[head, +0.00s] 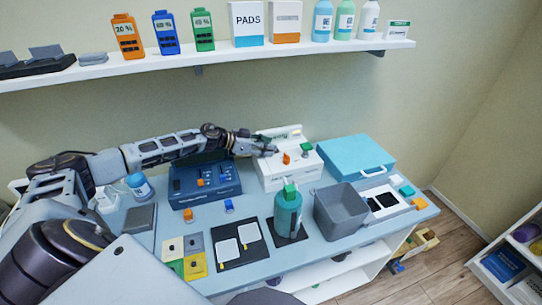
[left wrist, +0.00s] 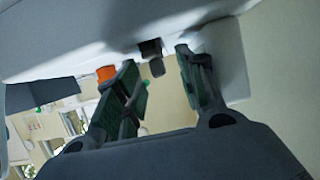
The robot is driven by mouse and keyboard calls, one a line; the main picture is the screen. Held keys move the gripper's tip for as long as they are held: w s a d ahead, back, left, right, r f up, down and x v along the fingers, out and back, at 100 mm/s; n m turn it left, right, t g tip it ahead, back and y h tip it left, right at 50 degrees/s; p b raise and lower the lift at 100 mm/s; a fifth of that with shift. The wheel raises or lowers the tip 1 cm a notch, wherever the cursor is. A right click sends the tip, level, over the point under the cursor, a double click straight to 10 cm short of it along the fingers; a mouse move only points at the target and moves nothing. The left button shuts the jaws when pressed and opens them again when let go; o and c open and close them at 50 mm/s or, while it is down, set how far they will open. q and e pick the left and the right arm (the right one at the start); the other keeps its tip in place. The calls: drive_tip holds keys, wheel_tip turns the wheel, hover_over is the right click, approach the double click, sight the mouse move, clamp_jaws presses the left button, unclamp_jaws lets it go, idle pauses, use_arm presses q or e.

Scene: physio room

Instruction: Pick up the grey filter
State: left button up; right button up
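A white machine (head: 290,172) stands at the back of the bench with an orange tab (head: 286,158) and a green tab (head: 306,148) on its top. My left gripper (head: 268,147) is over the left part of this machine. In the left wrist view a dark grey tab (left wrist: 151,48), which looks like the grey filter, sticks out from a pale body between the fingertips. The left gripper (left wrist: 158,78) is open there, its fingers either side of the tab with gaps visible. The gripper hides that spot in the head view. My right gripper is not in view.
A blue device (head: 205,184) stands left of the machine, and a teal case (head: 355,157) stands right. A teal bottle (head: 288,212) and a grey bin (head: 341,210) stand in front. A wall shelf (head: 235,54) with bottles and boxes runs above.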

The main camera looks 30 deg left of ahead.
use_arm(q)
clamp_jaws()
idle(0.3)
